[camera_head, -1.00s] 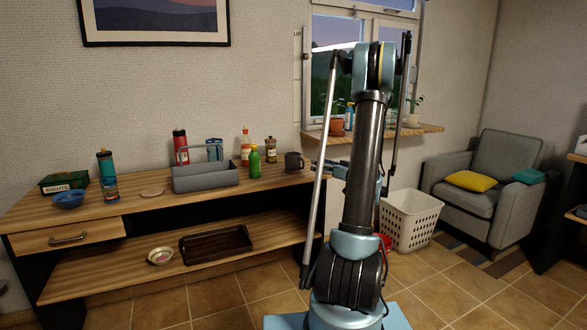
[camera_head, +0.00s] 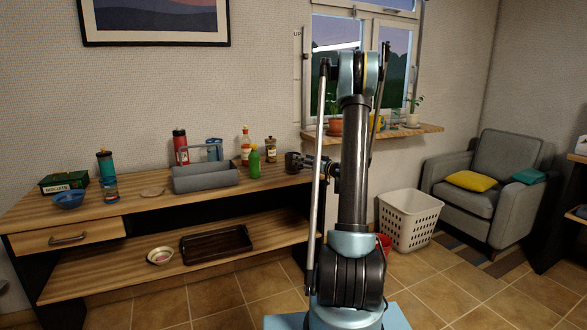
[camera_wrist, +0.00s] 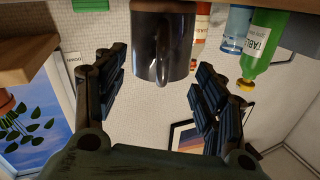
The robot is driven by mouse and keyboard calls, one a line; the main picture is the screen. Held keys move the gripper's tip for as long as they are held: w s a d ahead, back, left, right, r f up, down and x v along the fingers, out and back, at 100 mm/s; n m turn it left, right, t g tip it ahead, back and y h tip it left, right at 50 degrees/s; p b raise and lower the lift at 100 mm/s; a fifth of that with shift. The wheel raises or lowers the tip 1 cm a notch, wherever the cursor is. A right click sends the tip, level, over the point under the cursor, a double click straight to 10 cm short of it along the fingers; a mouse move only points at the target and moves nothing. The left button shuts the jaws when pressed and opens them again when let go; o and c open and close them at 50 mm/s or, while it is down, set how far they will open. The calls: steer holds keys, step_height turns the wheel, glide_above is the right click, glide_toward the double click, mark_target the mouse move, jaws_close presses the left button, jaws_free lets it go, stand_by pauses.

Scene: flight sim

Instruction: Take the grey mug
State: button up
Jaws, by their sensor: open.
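The grey mug (camera_head: 293,162) stands at the right end of the wooden sideboard (camera_head: 140,210). In the wrist view, which is upside down, the dark glossy mug (camera_wrist: 160,45) is centred ahead, with its handle towards me. My gripper (camera_wrist: 160,68) is open, with one finger on each side of the mug's width and a gap beside each. I cannot tell how deep the mug is between the fingertips. In the head view my gripper (camera_head: 314,163) is just right of the mug and partly hidden by my arm.
A green bottle (camera_head: 255,162), a sauce bottle (camera_head: 245,146) and a brown jar (camera_head: 270,150) stand left of the mug. A grey caddy (camera_head: 205,178) is further left. The window sill (camera_head: 420,131) with plants is behind my arm.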

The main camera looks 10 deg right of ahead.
steer(key=shift+w+a, duration=0.35)
steer(key=shift+w, duration=0.05)
steer(key=shift+c, duration=0.5)
jaws_close()
steer(key=shift+r, duration=0.1)
steer(key=shift+r, duration=4.85)
